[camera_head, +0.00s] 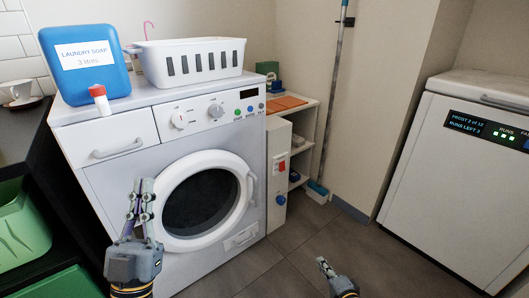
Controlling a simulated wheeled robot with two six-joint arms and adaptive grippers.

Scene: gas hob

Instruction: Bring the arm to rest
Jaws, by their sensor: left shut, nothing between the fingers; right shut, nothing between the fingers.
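My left gripper (142,190) is at the lower left, upright in front of the white washing machine (105,190), to the left of its round door (205,198). Its fingers are together with nothing between them. My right gripper (323,263) is low at the bottom edge, in front of the tiled floor. Its fingers are shut and empty. Only the front part of it shows, and the rest is cut off by the frame.
A blue laundry soap container (84,75) and a white basket (190,58) stand on the washing machine. Green bins (20,225) are at the left. A white shelf unit (300,150) and a white appliance (450,180) stand to the right. The floor (385,255) between is clear.

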